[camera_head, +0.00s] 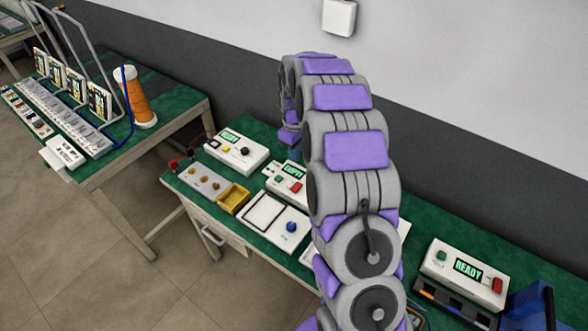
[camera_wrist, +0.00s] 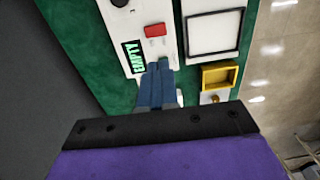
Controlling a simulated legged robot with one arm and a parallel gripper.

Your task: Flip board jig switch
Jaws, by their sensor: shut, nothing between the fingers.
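A white control box (camera_head: 288,181) with a green display reading EMPTY, a green button and a red rocker or button stands on the green bench. In the wrist view the same box (camera_wrist: 122,22) shows its red control (camera_wrist: 155,30) and its display (camera_wrist: 134,57). My gripper (camera_wrist: 158,64) is shut and empty, with its blue-grey fingers over the box, beside the display and near the red control. Contact cannot be told. A white plate with a black square frame (camera_head: 265,212) and a blue knob (camera_head: 291,227) lies in front. Which unit is the board jig is unclear.
A READY box (camera_head: 236,150), a yellow tray (camera_head: 233,198) and a grey switch panel (camera_head: 203,184) stand left. Another READY box (camera_head: 465,272) and a blue bin (camera_head: 530,308) stand right. My arm hides the bench middle. A second bench (camera_head: 178,108) is at left.

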